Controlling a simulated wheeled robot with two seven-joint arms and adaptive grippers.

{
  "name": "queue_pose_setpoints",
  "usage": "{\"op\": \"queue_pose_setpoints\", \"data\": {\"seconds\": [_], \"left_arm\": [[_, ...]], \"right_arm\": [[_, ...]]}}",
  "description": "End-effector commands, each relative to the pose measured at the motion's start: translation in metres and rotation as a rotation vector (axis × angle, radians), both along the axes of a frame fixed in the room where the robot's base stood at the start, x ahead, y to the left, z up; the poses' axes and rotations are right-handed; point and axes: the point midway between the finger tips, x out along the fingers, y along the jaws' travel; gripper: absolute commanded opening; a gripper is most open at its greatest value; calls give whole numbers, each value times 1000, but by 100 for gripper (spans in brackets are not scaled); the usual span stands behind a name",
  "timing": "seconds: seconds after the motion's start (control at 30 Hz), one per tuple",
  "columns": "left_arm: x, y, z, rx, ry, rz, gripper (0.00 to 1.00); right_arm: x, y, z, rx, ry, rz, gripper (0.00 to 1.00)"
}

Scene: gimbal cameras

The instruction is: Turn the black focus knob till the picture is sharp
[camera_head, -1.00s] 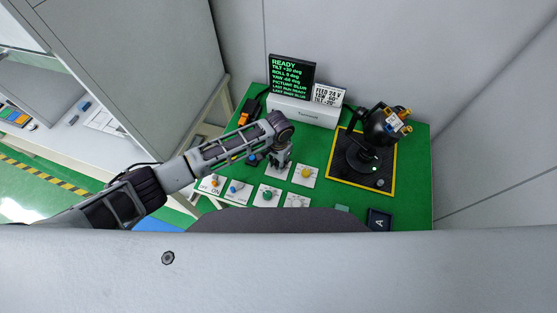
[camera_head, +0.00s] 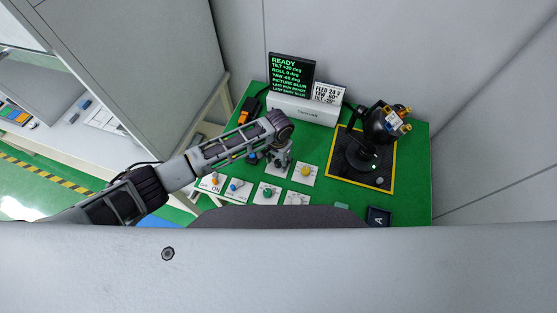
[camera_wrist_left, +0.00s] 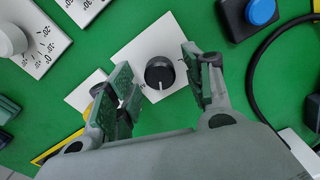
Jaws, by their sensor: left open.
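The black focus knob (camera_wrist_left: 159,73) sits on a white square plate (camera_wrist_left: 150,40) in the left wrist view. My left gripper (camera_wrist_left: 165,85) is open, with one finger on each side of the knob and a gap visible on both sides. In the head view my left gripper (camera_head: 278,160) points down over the green table and hides the knob. The dark screen (camera_head: 291,75) at the back reads READY, with tilt, roll and yaw lines and PICTURE BLUR. The black gimbal camera (camera_head: 376,130) stands on the right. My right gripper is not in view.
Other plates carry a yellow knob (camera_head: 305,171), a green knob (camera_head: 267,194) and a blue knob (camera_head: 235,186). A blue button box (camera_wrist_left: 262,12) and a black cable lie near the knob. A white sign (camera_head: 328,94) stands beside the screen.

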Motion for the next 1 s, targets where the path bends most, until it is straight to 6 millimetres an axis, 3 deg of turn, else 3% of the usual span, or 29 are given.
{"op": "queue_pose_setpoints", "data": {"seconds": [0.27,0.47,1.0], "left_arm": [[0,0,3,0,0,0,51],[0,0,17,-1,-1,0,51],[0,0,93,-1,-2,0,51]], "right_arm": [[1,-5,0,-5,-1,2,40],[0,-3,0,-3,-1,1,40],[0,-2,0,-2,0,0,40]]}}
